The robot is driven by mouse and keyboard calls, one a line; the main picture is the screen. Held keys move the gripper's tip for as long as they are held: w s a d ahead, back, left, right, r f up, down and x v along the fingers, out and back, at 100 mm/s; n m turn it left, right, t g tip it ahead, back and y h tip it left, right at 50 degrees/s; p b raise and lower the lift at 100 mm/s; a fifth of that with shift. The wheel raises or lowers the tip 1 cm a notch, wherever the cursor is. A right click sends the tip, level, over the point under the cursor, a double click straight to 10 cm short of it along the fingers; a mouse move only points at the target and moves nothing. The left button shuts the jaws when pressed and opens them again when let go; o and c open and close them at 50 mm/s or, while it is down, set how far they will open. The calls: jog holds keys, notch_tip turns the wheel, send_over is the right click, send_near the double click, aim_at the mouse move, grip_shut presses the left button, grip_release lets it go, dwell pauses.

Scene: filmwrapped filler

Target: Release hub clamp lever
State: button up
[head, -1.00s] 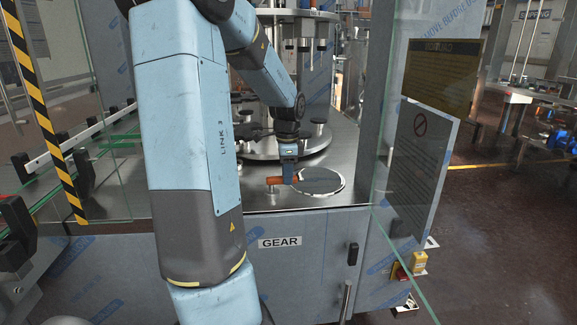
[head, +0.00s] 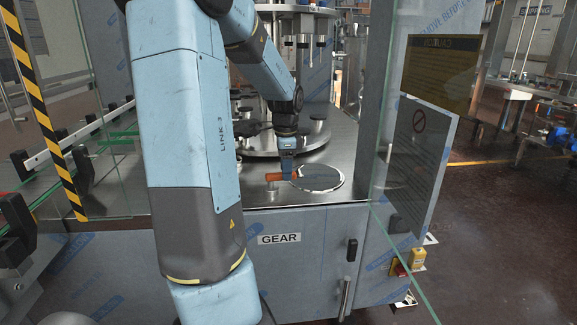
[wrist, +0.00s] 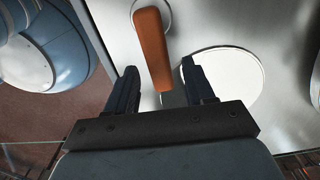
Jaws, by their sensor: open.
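The hub clamp lever is an orange bar (head: 280,176) lying low over the steel machine deck, beside a round plate (head: 320,178). In the wrist view the orange lever (wrist: 153,48) runs from a round pivot at the top down toward my gripper. My gripper (wrist: 160,70) is open, its two dark fingers apart. The near end of the lever lies between the fingertips in the picture, with gaps on both sides; I see no contact. In the head view my gripper (head: 287,169) is right at the lever, pointing down. The depth between the fingers and the lever is hard to tell.
A round steel turntable (head: 300,147) with a column stands behind the lever. A glass guard panel (head: 395,130) with signs stands at the right. A guide rail (head: 100,125) runs at the left. The deck's front edge lies close below the lever.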

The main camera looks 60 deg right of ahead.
notch_tip(320, 180, up, 13)
jog(key=shift+w, duration=0.2)
jog(key=shift+a, duration=0.1)
dwell(0.6)
jog(key=w+a+r+n+t, duration=0.1)
jog(key=w+a+n, duration=0.35)
jog(key=a, duration=0.45)
jog(key=w+a+n+t, duration=0.1)
jog(key=w+a+n, duration=0.3)
jog(key=a+n, duration=0.3)
jog(key=w+a+r+n+t, duration=0.1)
jog(key=w+a+n, duration=0.3)
jog(key=a, duration=0.6)
jog(key=s+a+f+n+t, duration=0.1)
jog(key=s+a+n, duration=0.1)
jog(key=a+n, duration=0.5)
jog(key=s+a+f+n+t, duration=0.1)
jog(key=s+a+n, duration=0.2)
jog(key=a+n, duration=0.4)
jog(key=a, duration=0.8)
jog(key=shift+s+t, duration=0.25)
jog(key=shift+t, duration=0.05)
